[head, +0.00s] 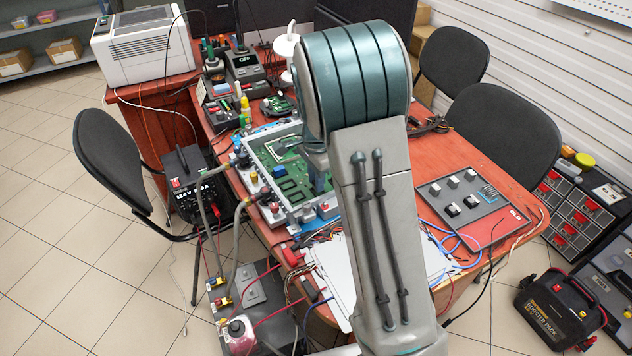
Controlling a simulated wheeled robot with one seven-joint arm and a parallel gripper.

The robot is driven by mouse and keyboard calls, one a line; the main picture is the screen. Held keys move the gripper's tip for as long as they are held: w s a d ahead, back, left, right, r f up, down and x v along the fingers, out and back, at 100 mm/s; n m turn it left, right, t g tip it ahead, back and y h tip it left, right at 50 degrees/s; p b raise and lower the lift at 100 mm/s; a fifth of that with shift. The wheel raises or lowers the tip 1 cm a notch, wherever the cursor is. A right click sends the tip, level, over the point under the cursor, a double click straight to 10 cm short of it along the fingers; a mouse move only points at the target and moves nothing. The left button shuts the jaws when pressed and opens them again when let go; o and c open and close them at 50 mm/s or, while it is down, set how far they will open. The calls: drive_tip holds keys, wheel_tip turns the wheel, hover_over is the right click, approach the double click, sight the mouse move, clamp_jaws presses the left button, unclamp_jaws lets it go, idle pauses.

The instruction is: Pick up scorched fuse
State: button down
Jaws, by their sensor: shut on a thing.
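My gripper (319,186) is partly in view under my arm, low over the right part of the green circuit board (293,190). My arm covers much of it. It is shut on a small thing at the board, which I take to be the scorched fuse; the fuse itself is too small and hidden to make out. The board sits in a light grey frame (262,186) on the red table (383,180). A grey panel marked OLD (487,222) lies at the table's right, with several small blocks on it.
Cables run from the frame's left side to a black power supply (196,186) and a grey box (262,300) on the floor side. Black chairs (510,135) stand around the table. A white printer (145,45) is at the back left. The OLD panel's front part is bare.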

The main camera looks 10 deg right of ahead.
wheel_tip(320, 180, up, 3)
drive_tip(key=shift+r, duration=0.1)
drive_tip(key=d+r, duration=0.6)
drive_tip(key=d, duration=0.5)
drive_tip(key=shift+s+d+r+p, duration=0.3)
drive_tip(key=shift+s+d+r, duration=0.05)
drive_tip(key=shift+s, duration=0.1)
drive_tip(key=shift+a, duration=0.1)
